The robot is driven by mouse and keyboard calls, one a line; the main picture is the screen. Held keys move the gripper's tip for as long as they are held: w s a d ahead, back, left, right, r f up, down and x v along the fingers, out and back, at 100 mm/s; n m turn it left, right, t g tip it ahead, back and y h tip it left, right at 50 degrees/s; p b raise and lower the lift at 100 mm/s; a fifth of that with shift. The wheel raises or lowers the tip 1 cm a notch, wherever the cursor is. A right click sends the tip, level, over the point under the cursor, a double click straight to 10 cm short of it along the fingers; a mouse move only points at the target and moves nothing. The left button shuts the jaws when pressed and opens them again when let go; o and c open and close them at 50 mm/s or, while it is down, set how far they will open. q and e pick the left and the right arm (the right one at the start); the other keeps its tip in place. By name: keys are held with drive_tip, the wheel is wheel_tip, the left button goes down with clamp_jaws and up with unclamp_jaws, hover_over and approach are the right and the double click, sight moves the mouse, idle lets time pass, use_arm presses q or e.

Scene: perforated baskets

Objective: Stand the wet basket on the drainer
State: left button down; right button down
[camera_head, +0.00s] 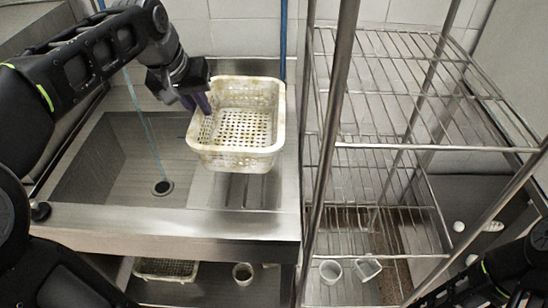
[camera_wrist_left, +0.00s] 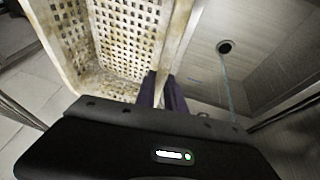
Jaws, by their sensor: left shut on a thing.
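The off-white perforated basket (camera_head: 236,160), with brownish stains on its mesh, is upright above the ribbed drainer (camera_head: 238,192) to the right of the sink bowl. My left gripper (camera_head: 203,103) is shut on the basket's left wall, its purple fingers either side of the rim. In the left wrist view the basket (camera_wrist_left: 125,35) fills the upper left and the fingers (camera_wrist_left: 163,92) pinch its wall. I cannot tell whether the basket's underside touches the drainer. Part of the drainer is hidden under it. My right gripper is out of view; only part of the right arm shows at bottom right.
The steel sink bowl (camera_head: 110,165) with a round drain (camera_head: 163,187) lies left of the basket, a thin stream of water falling into it. A wire rack (camera_head: 390,90) stands close on the right. Another basket (camera_head: 165,268) and cups sit on lower shelves.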

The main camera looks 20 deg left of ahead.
sight(205, 126)
use_arm(q)
drive_tip(key=shift+w+d+r, duration=0.25)
drive_tip(key=shift+a, duration=0.3)
drive_tip(key=shift+d, duration=0.1)
drive_tip(key=shift+d+f, duration=0.1)
drive_tip(key=shift+f, duration=3.05)
drive_tip(key=shift+f+b, duration=0.3)
drive_tip(key=shift+f, duration=1.7)
